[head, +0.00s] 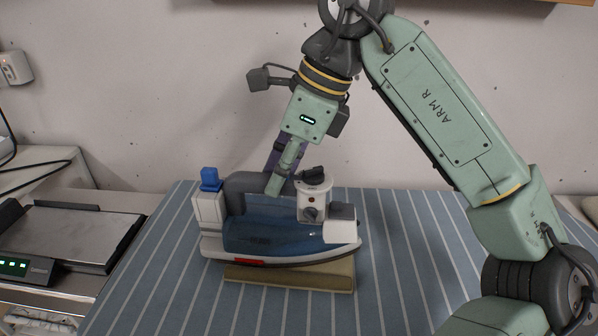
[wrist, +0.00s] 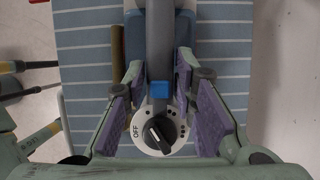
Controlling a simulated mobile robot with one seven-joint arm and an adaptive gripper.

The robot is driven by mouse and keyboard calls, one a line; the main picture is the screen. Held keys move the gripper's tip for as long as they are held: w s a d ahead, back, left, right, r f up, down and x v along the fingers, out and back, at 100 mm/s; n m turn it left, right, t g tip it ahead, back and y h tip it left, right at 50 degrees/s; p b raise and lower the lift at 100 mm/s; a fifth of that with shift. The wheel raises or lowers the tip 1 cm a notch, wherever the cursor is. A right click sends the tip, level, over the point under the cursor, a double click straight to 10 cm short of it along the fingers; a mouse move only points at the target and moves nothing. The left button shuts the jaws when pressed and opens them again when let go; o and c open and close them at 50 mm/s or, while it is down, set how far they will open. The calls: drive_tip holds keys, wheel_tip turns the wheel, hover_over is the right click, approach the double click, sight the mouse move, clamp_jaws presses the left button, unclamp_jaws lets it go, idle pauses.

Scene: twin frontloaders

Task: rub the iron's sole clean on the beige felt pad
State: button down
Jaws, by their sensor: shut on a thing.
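The iron (head: 275,235), blue and white with a dark grey handle, is sole down over the beige felt pad (head: 305,278). Its rear, at the left, overhangs the pad's left end. Whether the sole touches the pad all along is hidden. My gripper (head: 277,180) comes down from above and is shut on the iron's handle. In the wrist view the purple-lined fingers flank the grey handle (wrist: 159,45), with a dial marked OFF (wrist: 160,132) between them. A strip of the pad shows left of the iron there.
The iron and pad are on a blue striped ironing surface (head: 420,240), with free room to the right and in front. A dark flat device (head: 75,235) with a green display stands at the left. A wall rises behind.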

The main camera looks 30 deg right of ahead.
sight(324, 178)
drive_tip(key=shift+w+a+r, duration=0.1)
drive_tip(key=shift+w+a, duration=0.45)
drive_tip(key=shift+a, duration=0.2)
drive_tip(key=shift+w+a, duration=0.55)
drive_tip(key=shift+a, duration=0.15)
drive_tip(key=shift+s+d, duration=1.05)
drive_tip(key=shift+d, duration=0.3)
drive_tip(key=shift+s+d, duration=1)
drive_tip(key=shift+d, duration=0.4)
drive_tip(key=shift+s+d, duration=1.05)
drive_tip(key=shift+d, duration=0.3)
drive_tip(key=shift+w+a, duration=1.05)
drive_tip(key=shift+a, duration=0.35)
drive_tip(key=shift+w+a, duration=1)
drive_tip(key=shift+a, duration=0.35)
drive_tip(key=shift+w+a, duration=1.05)
drive_tip(key=shift+a, duration=0.35)
drive_tip(key=shift+r, duration=0.1)
drive_tip(key=shift+r+p, duration=1.8)
drive_tip(key=shift+r, duration=0.65)
